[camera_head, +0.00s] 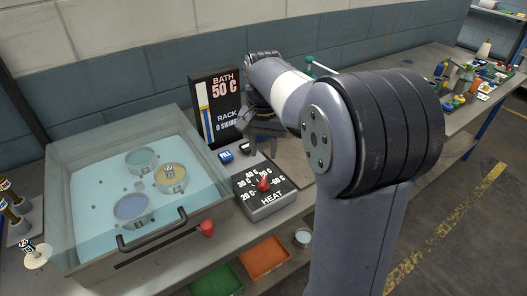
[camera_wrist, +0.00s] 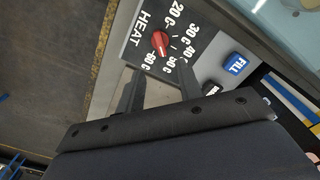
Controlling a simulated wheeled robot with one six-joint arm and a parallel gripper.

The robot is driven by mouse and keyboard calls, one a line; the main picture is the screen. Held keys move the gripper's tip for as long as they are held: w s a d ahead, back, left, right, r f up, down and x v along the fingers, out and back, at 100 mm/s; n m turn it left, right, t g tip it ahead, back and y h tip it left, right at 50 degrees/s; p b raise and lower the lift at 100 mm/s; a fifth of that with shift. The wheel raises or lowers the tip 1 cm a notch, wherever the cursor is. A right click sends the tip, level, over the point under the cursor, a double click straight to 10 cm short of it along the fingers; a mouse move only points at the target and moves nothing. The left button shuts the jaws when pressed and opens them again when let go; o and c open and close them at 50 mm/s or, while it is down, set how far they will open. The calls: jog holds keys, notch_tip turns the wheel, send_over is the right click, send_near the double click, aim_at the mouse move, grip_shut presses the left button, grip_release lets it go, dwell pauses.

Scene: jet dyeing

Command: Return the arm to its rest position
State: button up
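My arm reaches across the right half of the head view, bent at a large dark joint. My gripper (camera_head: 262,135) is partly hidden behind it, above the bench near the control panel. In the wrist view my gripper (camera_wrist: 158,82) shows two dark fingers spread apart with nothing between them. They are just short of the red heat knob (camera_wrist: 160,42) on the HEAT dial panel (camera_wrist: 133,52); I cannot tell whether they touch the panel. The red heat knob (camera_head: 264,184) also shows in the head view, uncovered.
A clear-walled bath (camera_head: 75,250) with round pots stands at the left, with a handle and red knob (camera_head: 207,228). A display (camera_head: 216,105) reads BATH 50 C, RACK 0 SWING. A blue FILL button (camera_head: 226,156) is beside the dial. A cluttered bench (camera_head: 455,125) is at right.

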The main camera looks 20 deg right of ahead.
aim_at(263, 180)
notch_tip(263, 180, down, 11)
jog(key=shift+r, duration=0.15)
jog(key=shift+n, duration=0.7)
dwell(0.3)
